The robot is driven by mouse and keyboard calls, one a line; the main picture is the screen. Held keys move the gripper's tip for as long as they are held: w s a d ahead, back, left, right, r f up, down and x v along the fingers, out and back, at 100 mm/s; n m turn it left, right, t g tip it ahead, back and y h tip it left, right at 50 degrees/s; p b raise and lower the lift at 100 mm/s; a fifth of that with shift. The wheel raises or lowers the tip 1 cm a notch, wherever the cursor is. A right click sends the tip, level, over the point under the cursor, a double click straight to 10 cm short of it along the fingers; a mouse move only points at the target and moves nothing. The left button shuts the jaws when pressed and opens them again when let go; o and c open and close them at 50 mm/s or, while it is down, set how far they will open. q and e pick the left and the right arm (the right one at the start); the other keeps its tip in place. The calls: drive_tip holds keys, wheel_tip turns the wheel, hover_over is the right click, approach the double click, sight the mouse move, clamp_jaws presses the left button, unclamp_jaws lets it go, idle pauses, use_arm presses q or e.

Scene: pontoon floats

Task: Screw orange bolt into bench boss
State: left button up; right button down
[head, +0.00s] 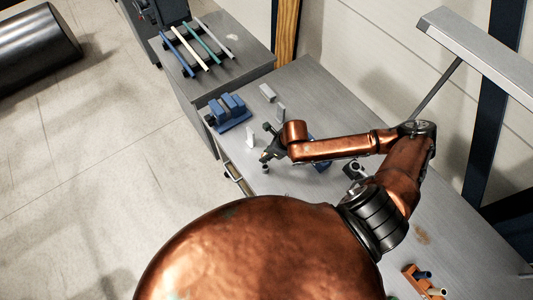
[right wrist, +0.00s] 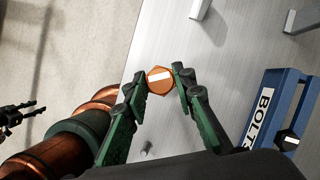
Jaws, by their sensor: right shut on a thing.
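My right gripper (head: 266,158) is over the bench near its left edge. In the right wrist view its green fingers (right wrist: 160,84) are shut on the orange bolt (right wrist: 158,76), whose hexagonal head carries a white stripe. The bolt's shank is hidden below the head. A small dark round piece (head: 265,168) shows just under the gripper in the head view; I cannot tell whether it is the boss or part of the bolt. My left gripper (right wrist: 22,113) shows small at the left of the right wrist view, its dark fingers apart and empty.
A blue bin labelled BOLTS (right wrist: 268,100) stands right of the gripper. A blue vise (head: 230,112) and grey blocks (head: 267,92) stand farther back on the bench. A side table (head: 240,62) holds coloured rods. A short grey stub (right wrist: 147,151) stands near the bolt.

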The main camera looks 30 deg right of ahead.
drive_tip(key=shift+f+b, duration=0.75)
drive_tip(key=shift+f, duration=0.85)
drive_tip(key=shift+p, duration=0.95)
idle(0.5)
drive_tip(key=shift+f+b, duration=1.4)
drive_tip(key=shift+f, duration=1.1)
drive_tip(key=c, duration=1.5)
unclamp_jaws()
drive_tip(key=v, duration=1.2)
drive_tip(key=shift+f, duration=0.15)
